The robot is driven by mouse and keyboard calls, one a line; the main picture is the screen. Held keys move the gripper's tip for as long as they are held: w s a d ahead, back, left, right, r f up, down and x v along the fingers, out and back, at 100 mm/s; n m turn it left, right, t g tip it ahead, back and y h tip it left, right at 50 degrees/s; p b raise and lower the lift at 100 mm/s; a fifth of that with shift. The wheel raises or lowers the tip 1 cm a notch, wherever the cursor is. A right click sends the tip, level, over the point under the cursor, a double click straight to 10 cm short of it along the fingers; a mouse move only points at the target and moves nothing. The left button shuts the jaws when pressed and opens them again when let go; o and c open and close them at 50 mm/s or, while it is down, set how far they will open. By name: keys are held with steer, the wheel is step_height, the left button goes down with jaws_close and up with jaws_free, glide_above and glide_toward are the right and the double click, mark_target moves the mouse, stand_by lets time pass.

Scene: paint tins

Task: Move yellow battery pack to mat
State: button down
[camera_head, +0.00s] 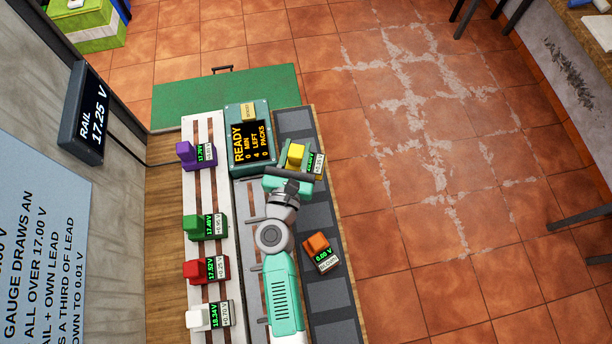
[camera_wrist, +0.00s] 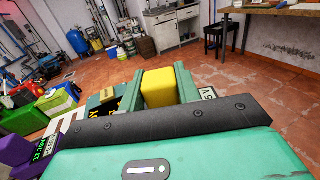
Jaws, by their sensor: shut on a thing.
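The yellow battery pack (camera_head: 297,152) is at the far end of the dark mat (camera_head: 330,298), which is a strip with grey squares. My gripper (camera_head: 295,163) is shut on the pack. In the wrist view the yellow block (camera_wrist: 158,88) sits between my two green fingers. The pack's small display and label partly show beside the fingers, but I cannot read them clearly. The pack appears over the mat's far squares. I cannot tell whether it touches the mat or hangs just above it.
An orange pack (camera_head: 317,244) reading 0.00 V sits on the mat. Purple (camera_head: 188,155), green (camera_head: 200,227), red (camera_head: 199,270) and white (camera_head: 202,318) packs stand on the left rail. A teal display box (camera_head: 248,112) reading READY stands left of my gripper.

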mark_target(298, 169)
steer(key=shift+w+d+r, duration=0.1)
steer(key=shift+w, duration=0.1)
step_height(298, 169, down, 10)
steer(key=b, duration=0.5)
steer(key=shift+s, duration=0.1)
steer(key=shift+f+b, duration=0.3)
steer(key=c, duration=1)
jaws_free()
steer(key=shift+r, duration=0.2)
steer(key=s, duration=0.4)
steer(key=s+a+p, duration=0.1)
steer(key=s, duration=0.3)
steer(key=s+a+p, duration=0.1)
steer(key=s, duration=0.2)
steer(key=shift+s+a, duration=0.25)
steer(key=shift+s, duration=0.15)
